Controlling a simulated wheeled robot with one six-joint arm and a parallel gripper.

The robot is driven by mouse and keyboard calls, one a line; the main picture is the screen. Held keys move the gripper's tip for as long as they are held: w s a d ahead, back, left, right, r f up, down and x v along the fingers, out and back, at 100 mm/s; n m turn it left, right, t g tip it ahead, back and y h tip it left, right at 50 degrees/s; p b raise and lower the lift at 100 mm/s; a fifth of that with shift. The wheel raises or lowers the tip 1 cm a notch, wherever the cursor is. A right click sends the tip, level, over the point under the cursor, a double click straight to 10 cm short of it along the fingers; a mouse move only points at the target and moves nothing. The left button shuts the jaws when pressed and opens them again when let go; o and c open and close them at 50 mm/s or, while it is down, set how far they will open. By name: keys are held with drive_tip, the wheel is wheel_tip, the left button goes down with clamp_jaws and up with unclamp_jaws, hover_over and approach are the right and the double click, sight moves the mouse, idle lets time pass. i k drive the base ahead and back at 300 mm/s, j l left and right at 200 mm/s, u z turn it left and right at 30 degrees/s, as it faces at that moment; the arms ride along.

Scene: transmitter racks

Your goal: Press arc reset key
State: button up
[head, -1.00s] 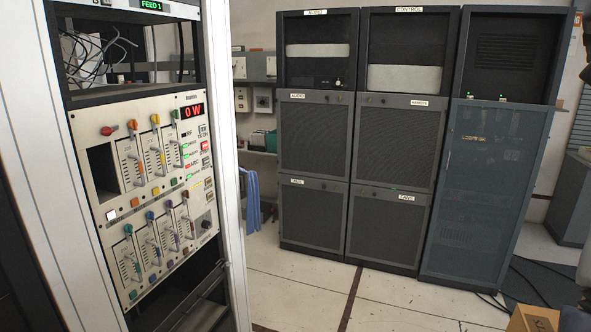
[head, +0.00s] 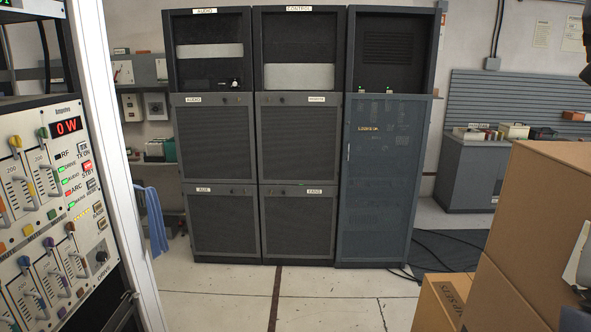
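The control panel (head: 45,215) with slider levers and a red "0 W" display (head: 67,126) stands at the left edge of the head view. Its right side has a column of indicators, with a red lamp beside the "ARC" label (head: 73,190). Small keys sit to the right of these, including a red-lit one (head: 87,167) by the "STBY" label and pale keys (head: 99,209) lower down. Their lettering is too small to tell which is the arc reset key. My gripper is not in view; only parts that may be my arm show at the right edge.
A white rack post (head: 128,170) stands right of the panel. Dark equipment cabinets (head: 305,140) line the back wall. Cardboard boxes (head: 535,210) are stacked close at the right. A blue cloth (head: 152,220) hangs behind the post. The pale floor (head: 325,295) in the middle is clear.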

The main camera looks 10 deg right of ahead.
sight(91, 183)
drive_tip(key=z, duration=1.25)
drive_tip(key=u, duration=2.8)
drive_tip(key=i, duration=0.15)
